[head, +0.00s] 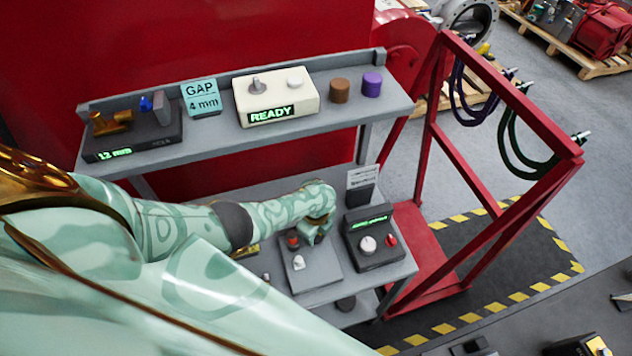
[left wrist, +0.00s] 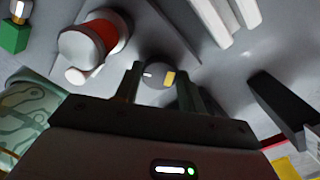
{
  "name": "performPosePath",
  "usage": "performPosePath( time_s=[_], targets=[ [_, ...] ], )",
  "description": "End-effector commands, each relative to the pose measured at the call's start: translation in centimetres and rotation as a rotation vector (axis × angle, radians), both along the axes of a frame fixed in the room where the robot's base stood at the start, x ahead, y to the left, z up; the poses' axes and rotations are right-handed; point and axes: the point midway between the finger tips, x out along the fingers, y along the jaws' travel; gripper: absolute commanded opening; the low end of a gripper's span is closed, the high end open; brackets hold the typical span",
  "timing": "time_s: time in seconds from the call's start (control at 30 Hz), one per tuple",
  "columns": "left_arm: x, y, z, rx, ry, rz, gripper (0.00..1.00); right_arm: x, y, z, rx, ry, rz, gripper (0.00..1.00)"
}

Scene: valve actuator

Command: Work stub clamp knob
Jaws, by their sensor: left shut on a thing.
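My left gripper (head: 315,238) reaches down over the grey board (head: 318,270) on the lower shelf. In the left wrist view, its two fingers (left wrist: 160,88) are shut on a dark round knob (left wrist: 156,72) with a white mark and a yellow mark. I take this to be the stub clamp knob; in the head view my gripper hides it. A red and white round fitting (left wrist: 95,42) stands beside the knob, apart from the fingers. A small white part (head: 298,262) shows on the board in the head view. My right gripper is not in view.
A black box (head: 375,258) with a white and a red knob stands right of the board. The upper shelf holds a cream READY box (head: 275,97), a GAP 4 mm sign (head: 201,97) and a 12 mm device (head: 130,140). A red frame (head: 430,150) stands at right.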

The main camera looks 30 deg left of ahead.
Motion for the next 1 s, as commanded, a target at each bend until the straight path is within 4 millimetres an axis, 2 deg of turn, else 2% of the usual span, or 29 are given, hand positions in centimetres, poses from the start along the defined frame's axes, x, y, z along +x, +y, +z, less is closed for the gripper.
performPosePath(
  time_s=[0.2,0.5,1.0],
  targets=[
    [-0.03,-0.17,-0.08,-0.004,0.0,-0.176,0.17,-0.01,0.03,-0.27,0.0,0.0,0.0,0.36],
    [-0.08,-0.23,-0.1,-0.004,-0.001,-0.343,0.17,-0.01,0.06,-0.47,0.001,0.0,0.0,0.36],
    [-0.12,-0.25,-0.09,-0.005,0.001,-0.411,0.17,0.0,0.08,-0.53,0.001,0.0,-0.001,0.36]
  ],
)
